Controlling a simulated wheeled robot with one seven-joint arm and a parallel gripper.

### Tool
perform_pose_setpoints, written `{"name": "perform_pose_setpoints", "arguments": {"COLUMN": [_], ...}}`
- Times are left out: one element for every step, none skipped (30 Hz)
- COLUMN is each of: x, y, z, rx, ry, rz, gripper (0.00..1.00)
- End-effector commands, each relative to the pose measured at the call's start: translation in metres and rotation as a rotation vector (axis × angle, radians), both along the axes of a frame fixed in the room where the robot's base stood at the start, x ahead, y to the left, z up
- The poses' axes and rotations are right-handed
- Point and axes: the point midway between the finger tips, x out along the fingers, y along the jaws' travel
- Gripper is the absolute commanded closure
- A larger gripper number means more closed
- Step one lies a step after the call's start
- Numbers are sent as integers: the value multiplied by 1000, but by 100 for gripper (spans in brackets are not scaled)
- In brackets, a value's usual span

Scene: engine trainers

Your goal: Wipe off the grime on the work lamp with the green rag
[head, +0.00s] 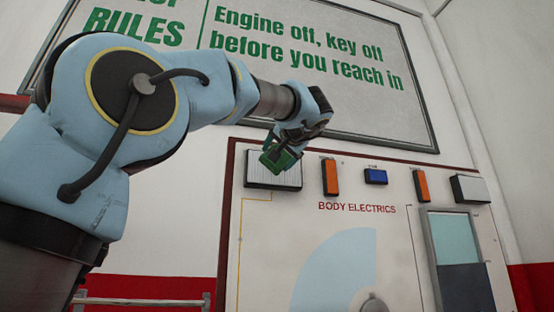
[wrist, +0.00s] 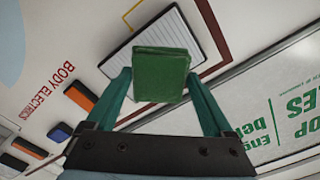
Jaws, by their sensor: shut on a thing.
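The green rag (wrist: 161,75) is a folded, block-like pad held between the fingertips of my gripper (wrist: 160,88). In the head view my gripper (head: 281,151) is at the top left of the panel, with the rag (head: 277,158) in front of a white ribbed lamp (head: 262,178). This lamp, apparently the work lamp, also shows behind the rag in the wrist view (wrist: 195,35). The rag covers part of its face. I cannot tell whether rag and lamp touch. I make out no clear grime on the visible part.
The panel (head: 300,235) also carries two orange lamps (head: 330,177) (head: 421,186), a blue lamp (head: 376,176) and another white lamp (head: 470,189) at the right. A framed sign (head: 330,90) hangs above. A rail (head: 140,300) is at the lower left.

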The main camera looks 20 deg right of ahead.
Motion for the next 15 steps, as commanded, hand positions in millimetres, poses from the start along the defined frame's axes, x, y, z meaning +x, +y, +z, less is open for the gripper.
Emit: {"name": "perform_pose_setpoints", "arguments": {"x": [0, 0, 0, -1, -1, -3, -4, -6, -9, -12, -14, -18, -21, -23, -27], "y": [0, 0, 0, 0, 0, 0, 0, 0, 0, 1, 1, 2, 2, 2, 2], "z": [0, 0, 0, 0, 0, -1, -1, -2, -2, -2, -3, -3, -3, -3, -2], "rx": [0, 0, 0, 0, 0, 0, 0, 0, -1, -1, -2, -2, -2, -2, -1], "ry": [0, 0, 0, -1, -1, -1, -1, 0, -1, -1, -1, -1, -1, -1, 0], "rz": [0, 0, 0, -1, -1, -1, -1, -1, -2, -3, -3, -2, -3, -3, -3], "gripper": [58, 58, 58, 58, 58, 58, 58, 58, 58, 58, 58, 58, 58, 58, 58]}}
